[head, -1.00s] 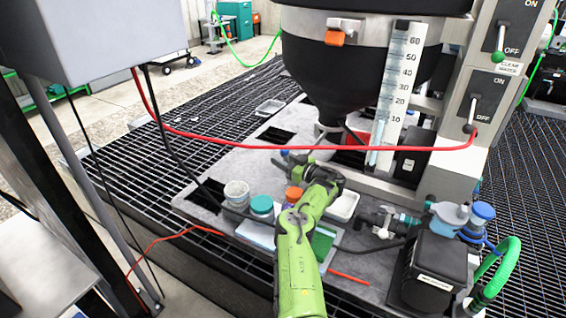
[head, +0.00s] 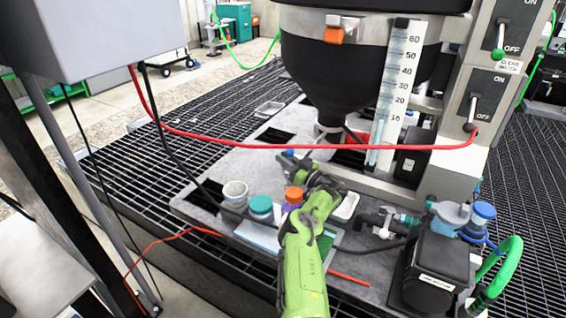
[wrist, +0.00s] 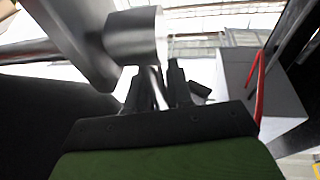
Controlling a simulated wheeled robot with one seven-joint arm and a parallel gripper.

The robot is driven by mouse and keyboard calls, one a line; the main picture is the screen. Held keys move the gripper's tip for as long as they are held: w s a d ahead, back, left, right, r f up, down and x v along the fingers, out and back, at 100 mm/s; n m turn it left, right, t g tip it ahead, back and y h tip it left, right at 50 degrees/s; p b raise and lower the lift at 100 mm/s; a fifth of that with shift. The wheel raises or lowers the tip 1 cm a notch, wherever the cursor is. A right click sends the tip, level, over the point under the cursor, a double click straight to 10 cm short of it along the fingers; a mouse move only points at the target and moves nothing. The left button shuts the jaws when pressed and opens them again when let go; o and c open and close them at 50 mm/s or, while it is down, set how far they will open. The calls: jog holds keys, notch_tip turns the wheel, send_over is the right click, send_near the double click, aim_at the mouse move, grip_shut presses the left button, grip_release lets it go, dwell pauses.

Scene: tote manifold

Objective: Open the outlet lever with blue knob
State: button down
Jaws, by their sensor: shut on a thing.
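The black cone-bottomed hopper (head: 345,85) stands at the back of the grey slab, and its metal outlet (head: 327,134) is below the cone. A small blue knob (head: 289,153) shows just left of my gripper (head: 302,166), low beside the outlet. In the wrist view my dark gripper fingers (wrist: 160,88) are shut on a thin metal rod, which appears to be the outlet lever (wrist: 155,74). A round metal piece (wrist: 135,36) is just above the fingers. The fingers hide part of the lever, and the knob cannot be made out in the wrist view.
A white tub (head: 236,193), a teal-lidded jar (head: 261,207) and an orange-lidded jar (head: 294,195) stand left of my arm. A red hose (head: 300,146) crosses in front of the hopper. A black pump (head: 435,265) stands at the right.

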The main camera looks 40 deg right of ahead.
jog(key=shift+s+f, duration=0.1)
jog(key=shift+s, duration=0.05)
jog(key=c, duration=1.1)
grip_release()
jog(key=p+v, duration=0.4)
jog(key=v, duration=0.8)
